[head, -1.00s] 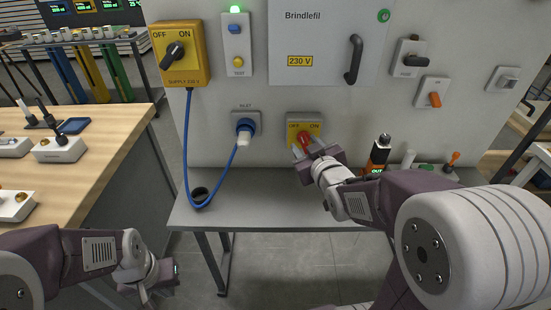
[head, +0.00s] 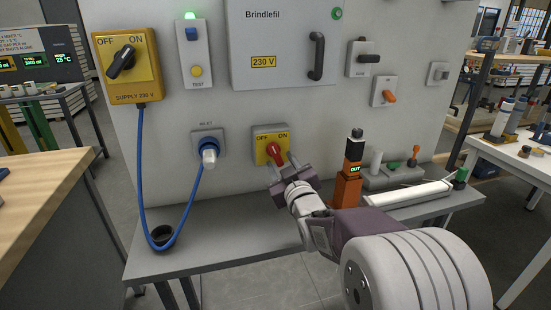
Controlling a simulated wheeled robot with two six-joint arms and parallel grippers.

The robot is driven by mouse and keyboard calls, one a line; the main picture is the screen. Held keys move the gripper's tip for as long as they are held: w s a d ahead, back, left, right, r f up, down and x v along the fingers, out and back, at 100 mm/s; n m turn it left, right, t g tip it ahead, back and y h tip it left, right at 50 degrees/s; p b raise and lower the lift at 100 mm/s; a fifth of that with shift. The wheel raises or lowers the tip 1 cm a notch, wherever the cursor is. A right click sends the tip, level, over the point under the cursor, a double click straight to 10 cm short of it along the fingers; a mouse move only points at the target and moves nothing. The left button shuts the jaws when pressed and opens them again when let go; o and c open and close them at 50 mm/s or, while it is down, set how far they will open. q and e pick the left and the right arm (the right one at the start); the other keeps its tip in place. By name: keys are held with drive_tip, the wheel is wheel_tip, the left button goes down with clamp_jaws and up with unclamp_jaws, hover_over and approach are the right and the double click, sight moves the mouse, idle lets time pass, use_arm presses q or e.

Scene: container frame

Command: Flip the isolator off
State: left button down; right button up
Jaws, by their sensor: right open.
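The isolator (head: 261,134) is a yellow plate marked OFF and ON in a grey housing on the panel. Its red handle (head: 274,152) looks tilted, with its upper end leaning left toward OFF; the exact setting is hard to tell. My right gripper (head: 283,168) is open just in front of and below the handle, with a fingertip to either side. It seems to hold nothing, and I cannot tell whether it touches the handle. My left gripper is out of view.
A yellow supply switch (head: 143,72) with a black handle is at the upper left. A blue cable (head: 143,180) hangs from it to the inlet plug (head: 209,155). An orange tester reading OUT (head: 347,188) stands on the grey shelf (head: 225,243), right of my gripper. A white tube (head: 405,194) lies beyond it.

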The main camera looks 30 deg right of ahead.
sight(278, 157)
drive_tip(key=x, duration=0.5)
drive_tip(key=shift+w, duration=0.25)
clamp_jaws()
drive_tip(key=n+b, duration=0.3)
drive_tip(key=b, duration=0.1)
drive_tip(key=shift+f+n, duration=0.3)
drive_tip(key=shift+n, duration=0.1)
drive_tip(key=shift+r+n+b, duration=0.1)
drive_tip(key=shift+n+b, duration=0.25)
drive_tip(key=shift+n, duration=0.05)
drive_tip(key=shift+r, duration=0.15)
unclamp_jaws()
